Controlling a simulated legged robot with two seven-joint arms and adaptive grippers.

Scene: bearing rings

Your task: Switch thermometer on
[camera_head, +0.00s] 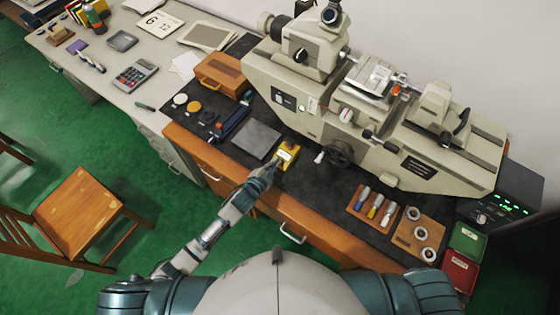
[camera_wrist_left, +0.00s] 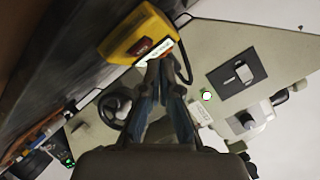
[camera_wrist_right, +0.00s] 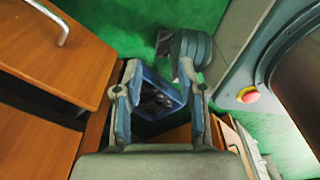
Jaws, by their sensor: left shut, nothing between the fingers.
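The thermometer (camera_head: 288,153) is a small yellow box with a pale display, lying on the dark mat near the front edge of the bench. In the left wrist view the thermometer (camera_wrist_left: 130,38) shows a red button (camera_wrist_left: 140,46) beside its pale display (camera_wrist_left: 157,55). My left gripper (camera_head: 269,168) is shut and empty, in front of the thermometer. In the left wrist view its fingertips (camera_wrist_left: 161,62) are right by the display edge; I cannot tell whether they touch. My right gripper (camera_wrist_right: 159,66) is open and empty, low in front of the wooden drawers, outside the head view.
A large measuring machine (camera_head: 370,110) stands behind the thermometer. A grey plate (camera_head: 257,139) lies left of it. A tray with screwdriver-like tools (camera_head: 372,208) and a board with rings (camera_head: 419,236) lie to the right.

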